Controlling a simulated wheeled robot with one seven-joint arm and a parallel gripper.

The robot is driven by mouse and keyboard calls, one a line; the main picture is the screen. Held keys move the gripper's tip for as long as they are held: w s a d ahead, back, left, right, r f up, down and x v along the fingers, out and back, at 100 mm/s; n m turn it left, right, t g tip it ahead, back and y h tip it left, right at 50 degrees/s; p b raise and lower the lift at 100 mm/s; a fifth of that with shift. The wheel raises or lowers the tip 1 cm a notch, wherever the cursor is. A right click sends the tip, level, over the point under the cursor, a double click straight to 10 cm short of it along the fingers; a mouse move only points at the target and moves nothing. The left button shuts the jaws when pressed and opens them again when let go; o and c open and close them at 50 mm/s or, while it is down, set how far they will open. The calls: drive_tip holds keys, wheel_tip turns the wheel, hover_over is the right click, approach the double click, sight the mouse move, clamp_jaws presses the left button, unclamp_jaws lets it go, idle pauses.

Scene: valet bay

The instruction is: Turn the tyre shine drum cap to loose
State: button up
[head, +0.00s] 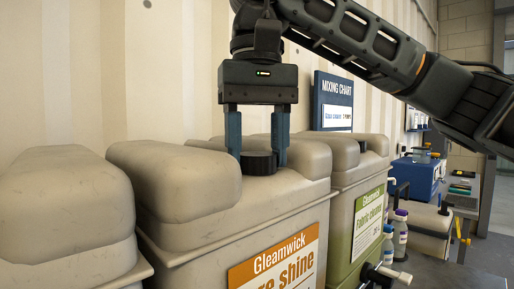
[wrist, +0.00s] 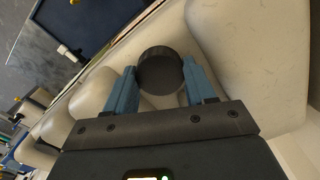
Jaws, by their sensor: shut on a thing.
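The tyre shine drum (head: 225,225) is a beige container with an orange Gleamwick label (head: 275,262), part of which is cut off by the frame's lower edge. Its black round cap (head: 258,163) sits on top, between the drum's raised shoulders. My gripper (head: 258,152) points down from above with its blue fingers on both sides of the cap, shut on it. In the wrist view, the cap (wrist: 160,70) lies between the two finger ends. I cannot tell from the frames how far the cap is turned.
A beige drum with a green Gleamwick label (head: 368,232) stands just right, and another beige drum (head: 62,215) stands left. A blue mixing chart (head: 333,101) is behind. Spray bottles (head: 400,234) and a blue box (head: 415,177) are farther right. A pale wall closes off the back.

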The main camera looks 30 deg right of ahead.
sight(257, 153)
drive_tip(key=shift+r+n, duration=0.1)
drive_tip(key=shift+n, duration=0.5)
drive_tip(key=o, duration=0.8)
drive_tip(key=shift+c, duration=0.2)
drive_tip(key=shift+r, duration=3.9)
